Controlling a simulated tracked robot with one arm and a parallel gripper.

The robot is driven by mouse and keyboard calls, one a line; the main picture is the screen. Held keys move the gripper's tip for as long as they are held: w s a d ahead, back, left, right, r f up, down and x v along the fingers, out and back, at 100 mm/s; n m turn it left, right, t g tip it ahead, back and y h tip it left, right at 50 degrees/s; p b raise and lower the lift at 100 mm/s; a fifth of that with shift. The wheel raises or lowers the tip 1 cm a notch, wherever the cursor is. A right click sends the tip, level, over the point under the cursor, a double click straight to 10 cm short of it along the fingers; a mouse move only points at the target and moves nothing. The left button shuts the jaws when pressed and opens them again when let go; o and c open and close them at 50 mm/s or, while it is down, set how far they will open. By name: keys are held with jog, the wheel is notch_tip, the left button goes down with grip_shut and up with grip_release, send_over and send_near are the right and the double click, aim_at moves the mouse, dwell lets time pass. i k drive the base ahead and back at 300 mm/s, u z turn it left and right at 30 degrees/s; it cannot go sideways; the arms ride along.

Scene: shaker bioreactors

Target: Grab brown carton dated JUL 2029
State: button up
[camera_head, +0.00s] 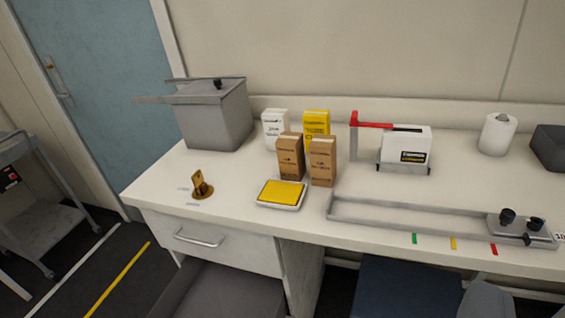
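Two brown cartons stand upright side by side near the middle of the white bench. The left brown carton (290,157) is slightly further back and the right brown carton (323,162) stands close beside it. Both have print on their front faces, but it is too small to read, so I cannot tell which bears JUL 2029. A white carton (274,127) and a yellow carton (316,123) stand behind them, partly hidden. My gripper is not in view.
The bench (440,190) also holds a grey lidded bin (215,115), a yellow-topped pad (281,193), a brass piece (201,186), a red-armed device with a white box (405,145), a metal rail tray (410,217) and a paper roll (497,134). A drawer (220,250) stands below.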

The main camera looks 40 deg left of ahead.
aim_at(290, 146)
jog(key=z, duration=0.1)
jog(key=i, duration=0.95)
jog(key=u, duration=0.1)
